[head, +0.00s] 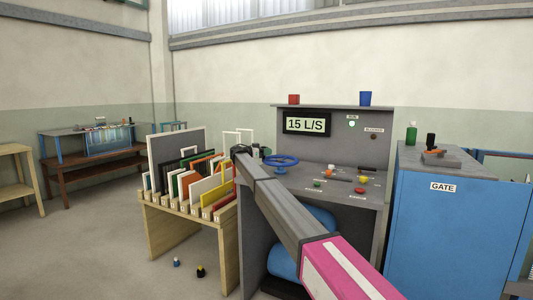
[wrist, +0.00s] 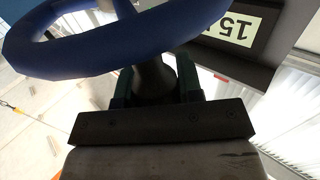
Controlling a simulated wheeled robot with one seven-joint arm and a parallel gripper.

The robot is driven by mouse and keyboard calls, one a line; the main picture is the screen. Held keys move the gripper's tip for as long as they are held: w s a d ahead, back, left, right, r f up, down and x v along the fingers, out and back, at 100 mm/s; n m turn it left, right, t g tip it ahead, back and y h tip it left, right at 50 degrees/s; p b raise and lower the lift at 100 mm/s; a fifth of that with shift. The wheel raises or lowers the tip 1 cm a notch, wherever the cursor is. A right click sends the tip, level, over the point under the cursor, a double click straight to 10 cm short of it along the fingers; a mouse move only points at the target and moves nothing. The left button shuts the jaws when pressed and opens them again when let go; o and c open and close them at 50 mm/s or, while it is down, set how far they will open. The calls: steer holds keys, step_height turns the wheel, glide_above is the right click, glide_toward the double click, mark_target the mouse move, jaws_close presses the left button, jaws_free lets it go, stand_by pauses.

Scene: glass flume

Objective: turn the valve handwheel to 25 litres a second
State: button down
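The blue valve handwheel (head: 281,161) stands on the grey console's sloping top in the head view. In the wrist view its thick blue rim (wrist: 110,55) fills the top, very close. My gripper (wrist: 155,82) has its two dark green fingers apart, one on each side of a dark rounded part under the rim. The rim hides the fingertips, and I cannot tell whether the fingers press on that part.
A wooden rack (head: 160,210) of upright panels stands close left of the console. The console top (head: 330,199) carries small coloured knobs. A blue GATE cabinet (head: 440,230) stands to the right. Two small objects, one blue (head: 177,262), lie on the floor at left.

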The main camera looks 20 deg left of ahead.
steer(key=c, duration=0.8)
jaws_free()
steer(key=shift+w+d, duration=0.1)
steer(key=shift+d, duration=0.1)
steer(key=shift+a, duration=0.1)
steer(key=v, duration=1)
steer(key=shift+s+a, duration=0.25)
